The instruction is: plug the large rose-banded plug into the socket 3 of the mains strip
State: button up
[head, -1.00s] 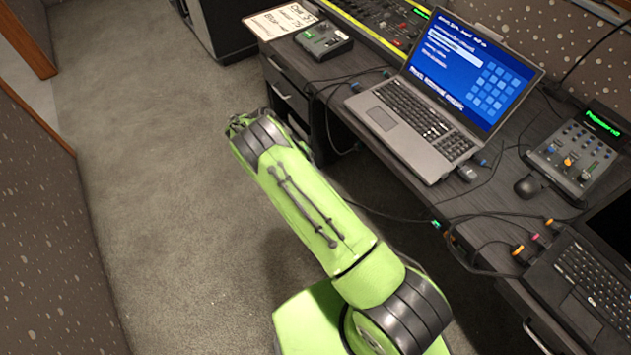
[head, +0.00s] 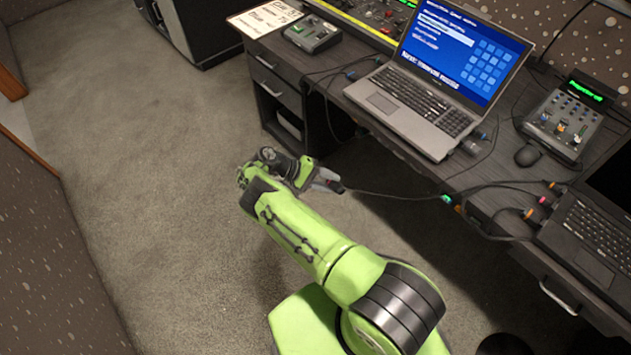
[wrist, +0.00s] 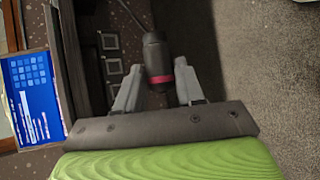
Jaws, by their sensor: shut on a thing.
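My gripper (head: 331,184) is out over the carpet in front of the desk in the head view. It is shut on the rose-banded plug (wrist: 157,60), a dark plug with a rose-red band, which sits between the two grey fingers in the wrist view. The plug also shows at the fingertips in the head view (head: 338,188). Its dark cable runs right from it to the desk edge. I cannot make out the mains strip or its socket 3 in either view.
The desk holds an open laptop (head: 428,112), a small mixer (head: 566,122), a mouse (head: 527,155) and a second laptop (head: 598,228). Loose cables with coloured plugs (head: 530,212) lie near the front edge. The carpet (head: 160,190) left of my arm is clear.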

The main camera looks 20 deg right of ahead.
jog(key=w+d+f+n+t+y+b, duration=0.2)
jog(key=w+d+f+n+t+b, duration=0.15)
jog(key=d+f+n+t, duration=1.1)
jog(key=s+d+r+t+y+b, duration=0.1)
jog(key=s+r+t+y, duration=0.1)
jog(key=s+r+t, duration=0.3)
jog(key=s+d+r+t+y+b, duration=0.1)
jog(key=s+d+r+t+y, duration=0.15)
jog(key=r, duration=0.45)
jog(key=w+d+b, duration=0.2)
jog(key=d, duration=0.1)
jog(key=d+b, duration=0.1)
jog(key=shift+w+d+r, duration=0.1)
jog(key=shift+w+d, duration=0.05)
jog(key=shift+w, duration=0.25)
jog(key=shift+s, duration=0.15)
jog(key=shift+w+d+b, duration=0.2)
jog(key=shift+d+b, duration=0.15)
jog(key=shift+d, duration=0.2)
jog(key=shift+w+d+b, duration=0.2)
jog(key=shift+d+b, duration=0.1)
jog(key=shift+d, duration=0.2)
dwell(0.7)
jog(key=shift+d+r, duration=0.1)
dwell(0.5)
